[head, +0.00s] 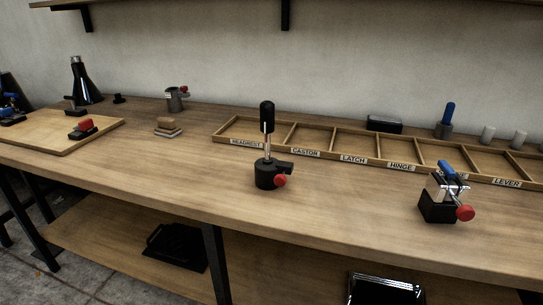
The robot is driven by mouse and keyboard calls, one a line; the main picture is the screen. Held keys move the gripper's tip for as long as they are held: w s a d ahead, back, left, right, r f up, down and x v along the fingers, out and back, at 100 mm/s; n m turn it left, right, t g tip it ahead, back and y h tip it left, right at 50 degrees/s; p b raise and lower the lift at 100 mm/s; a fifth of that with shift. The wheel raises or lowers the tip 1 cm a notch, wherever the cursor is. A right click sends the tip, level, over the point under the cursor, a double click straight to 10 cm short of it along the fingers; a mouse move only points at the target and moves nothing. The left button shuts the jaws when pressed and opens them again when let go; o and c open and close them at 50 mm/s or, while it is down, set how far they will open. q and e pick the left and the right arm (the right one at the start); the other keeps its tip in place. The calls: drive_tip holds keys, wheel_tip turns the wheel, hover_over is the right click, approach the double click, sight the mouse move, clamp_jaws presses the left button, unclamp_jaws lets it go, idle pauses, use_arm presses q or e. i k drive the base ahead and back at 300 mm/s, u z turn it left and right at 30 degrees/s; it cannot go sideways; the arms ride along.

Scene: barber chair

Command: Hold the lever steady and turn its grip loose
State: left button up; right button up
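A lever with a black grip (267,116) on a thin metal rod (268,147) stands upright near the middle of the workbench (180,175). Its round black base (266,176) has a short black arm to the right and a red knob (280,181) at the front. The lever stands alone on bare wood in front of the compartment tray. Neither of my grippers shows in the head view, and nothing touches the lever.
A labelled wooden tray (340,158) lies behind the lever. A black block with a blue handle and red knob (438,204) stands at right. Stacked wooden pieces (168,129), a grey cup (174,100) and a wooden board (52,142) are at left. The bench front is clear.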

sight(267, 107)
drive_tip(key=k, duration=0.5)
drive_tip(key=u, duration=1.85)
drive_tip(key=i, duration=1.55)
drive_tip(key=z, duration=2.5)
